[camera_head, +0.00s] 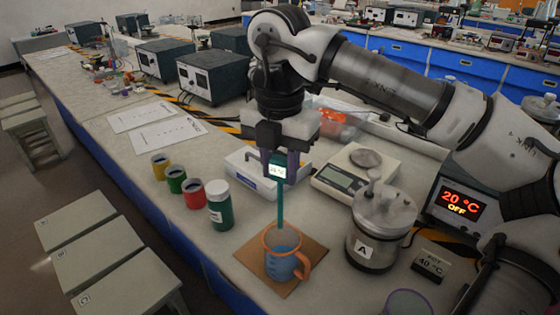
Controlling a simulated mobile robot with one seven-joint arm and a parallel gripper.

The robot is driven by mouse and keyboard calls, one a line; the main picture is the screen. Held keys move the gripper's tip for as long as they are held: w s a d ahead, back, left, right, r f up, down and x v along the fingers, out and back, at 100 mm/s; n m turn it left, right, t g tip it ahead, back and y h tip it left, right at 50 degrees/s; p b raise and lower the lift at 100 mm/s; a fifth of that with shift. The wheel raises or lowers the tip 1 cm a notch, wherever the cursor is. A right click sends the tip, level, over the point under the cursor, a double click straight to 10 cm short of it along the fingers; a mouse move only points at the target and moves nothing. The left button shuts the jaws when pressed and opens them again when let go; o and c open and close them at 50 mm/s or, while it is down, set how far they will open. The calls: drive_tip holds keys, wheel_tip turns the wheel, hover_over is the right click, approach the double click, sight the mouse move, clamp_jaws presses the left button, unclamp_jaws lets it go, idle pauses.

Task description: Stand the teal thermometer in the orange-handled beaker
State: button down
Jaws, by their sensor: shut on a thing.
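The thermometer's lower end reaches the beaker's mouth area. I cannot tell whether the tip is inside the rim or behind it.
A green bottle (220,210) and yellow, green and red jars (192,194) stand left of the beaker. A metal vessel marked A (375,240) stands close on the right. A balance (342,184) and a heater display (460,203) lie behind it.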

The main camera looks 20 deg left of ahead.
sight(280, 207)
drive_tip(key=shift+f+b, duration=3.75)
drive_tip(key=shift+f, duration=1.15)
drive_tip(key=c, duration=1)
unclamp_jaws()
drive_tip(key=shift+o, duration=0.2)
drive_tip(key=shift+r, duration=0.15)
wheel_tip(280, 207, up, 14)
drive_tip(key=shift+f, duration=0.2)
